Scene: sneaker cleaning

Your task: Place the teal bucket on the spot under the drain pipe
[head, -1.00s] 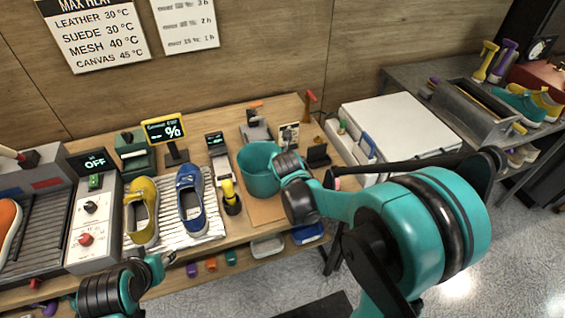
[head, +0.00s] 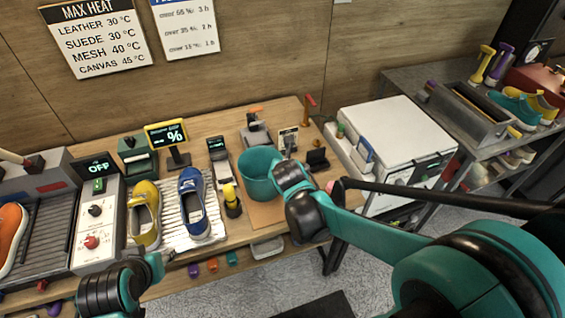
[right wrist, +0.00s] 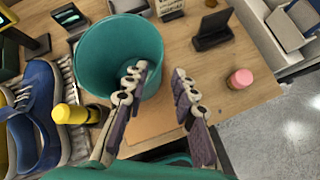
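The teal bucket (head: 257,182) stands upright on a brown mat (head: 265,217) at the right part of the wooden table. It also shows in the right wrist view (right wrist: 100,62), open at the top. My right gripper (head: 292,172) is at the bucket's right side. In the right wrist view its fingers (right wrist: 157,75) are apart; the left one overlaps the bucket's near right side and the right one is outside it. I cannot tell whether they touch it. My left gripper (head: 158,266) is low at the table's front edge, its fingers unclear. I cannot make out a drain pipe.
A yellow brush (head: 232,200), a blue shoe (head: 193,205) and a yellow shoe (head: 144,214) are left of the bucket. A small black stand (head: 317,159) and a pink-topped item (right wrist: 240,78) are to its right. A white box (head: 400,135) stands beyond the table.

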